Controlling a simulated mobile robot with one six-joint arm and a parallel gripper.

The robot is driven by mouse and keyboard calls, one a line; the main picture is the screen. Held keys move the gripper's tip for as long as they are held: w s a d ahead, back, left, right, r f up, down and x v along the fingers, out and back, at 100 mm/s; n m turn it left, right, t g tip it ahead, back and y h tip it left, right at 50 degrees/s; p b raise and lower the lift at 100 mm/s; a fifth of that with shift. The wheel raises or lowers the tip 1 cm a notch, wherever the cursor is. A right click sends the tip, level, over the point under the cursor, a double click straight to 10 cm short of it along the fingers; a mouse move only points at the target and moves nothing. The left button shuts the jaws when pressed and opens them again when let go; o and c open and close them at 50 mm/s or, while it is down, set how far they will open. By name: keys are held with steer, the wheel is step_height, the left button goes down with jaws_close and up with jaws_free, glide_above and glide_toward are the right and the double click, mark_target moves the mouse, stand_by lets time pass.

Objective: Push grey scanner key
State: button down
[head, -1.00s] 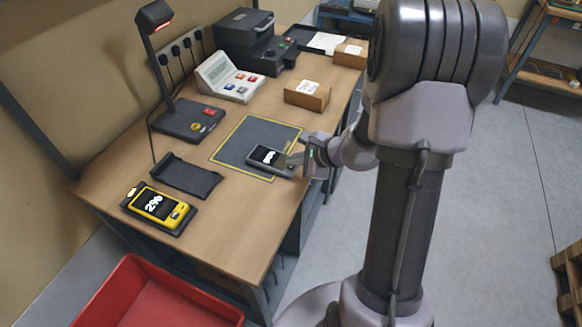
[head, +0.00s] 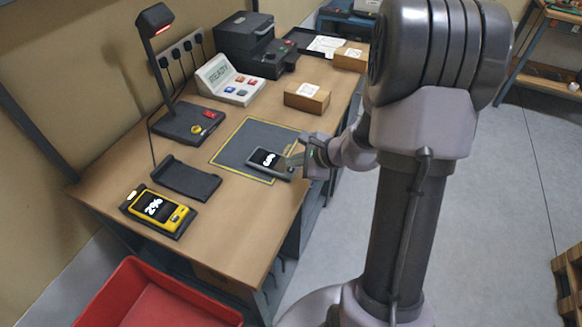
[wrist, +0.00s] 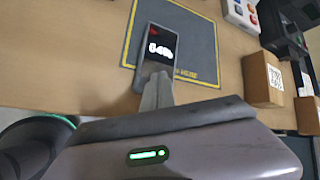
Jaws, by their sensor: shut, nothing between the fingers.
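The grey scanner (head: 269,162) lies on the dark mat with a yellow border, near the mat's front edge. Its dark screen shows white characters, and it also shows in the wrist view (wrist: 158,44). My gripper (head: 295,160) is shut and empty. Its fingertips (wrist: 157,80) are at the scanner's near end, over the part below the screen. They hide the key there, and I cannot tell whether they touch it.
A yellow scanner (head: 158,208) sits in a dark cradle at the front left, beside an empty dark cradle (head: 186,180). A lamp stand (head: 188,122), a keypad device (head: 229,80) and a small box (head: 307,97) stand around the mat (head: 236,146). A red bin (head: 150,295) is below the bench.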

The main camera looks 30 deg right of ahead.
mark_target(294, 172)
step_height(294, 172, up, 6)
steer(key=p, duration=0.4)
stand_by(0.3)
steer(key=s+a+r+n+g+y, duration=0.1)
steer(key=s+a+r+n, duration=0.25)
steer(key=a, duration=0.25)
steer(key=s+a+r+n+g+b, duration=0.1)
steer(key=s+a+r+n, duration=0.1)
steer(key=a+r+n, duration=0.25)
steer(key=s+a+r+n+y, duration=0.1)
steer(key=s+a+r+n, duration=0.25)
steer(key=a, duration=0.25)
steer(key=s+a+r+n+h+b, duration=0.1)
steer(key=s+r+n+h, duration=0.2)
steer(key=s+n, duration=0.4)
steer(key=s, duration=0.6)
steer(key=shift+a+g, duration=0.4)
